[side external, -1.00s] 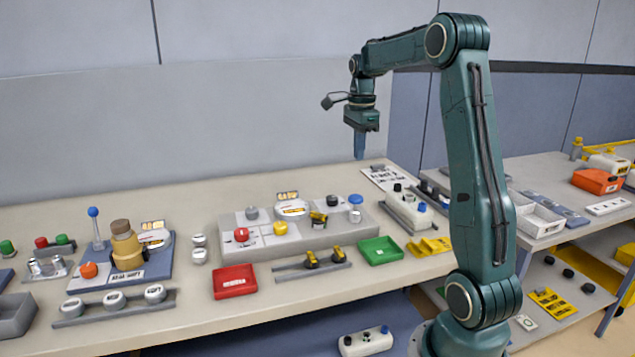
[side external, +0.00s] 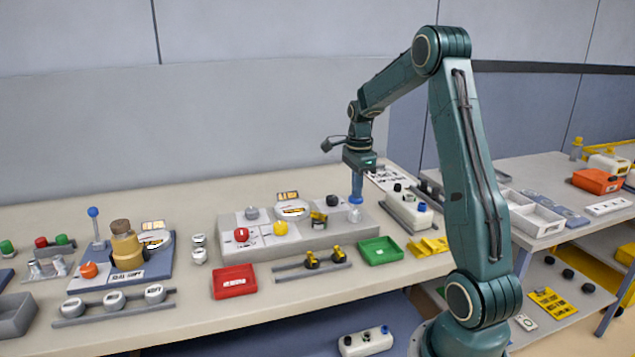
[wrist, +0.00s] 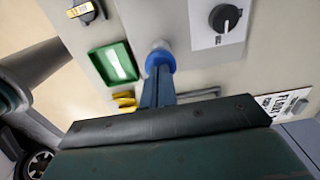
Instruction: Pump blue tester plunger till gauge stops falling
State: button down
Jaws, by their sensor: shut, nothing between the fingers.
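The blue plunger (side external: 356,200) stands at the right end of the grey test panel (side external: 290,243). It also shows in the wrist view (wrist: 160,57), right at the fingertips. My gripper (side external: 357,192) points straight down over the plunger, its blue fingers shut with nothing between them. In the wrist view the fingertips (wrist: 158,68) meet or nearly meet the plunger's top; I cannot tell if they press it. A round gauge (side external: 291,209) with an orange mark sits at the panel's back; its reading is too small to tell. It is out of the wrist view.
A black knob (side external: 332,200) is just left of the plunger. A green tray (side external: 380,251) and a red tray (side external: 234,281) lie in front of the panel. A white box with buttons (side external: 409,212) stands to the right. Bare table lies behind the panel.

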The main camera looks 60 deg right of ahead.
jog(key=shift+f, duration=0.1)
jog(key=shift+f, duration=1.4)
notch_tip(320, 180, up, 14)
jog(key=shift+r, duration=0.25)
dwell(1.5)
notch_tip(320, 180, up, 2)
jog(key=shift+r, duration=0.25)
jog(key=shift+f, duration=0.15)
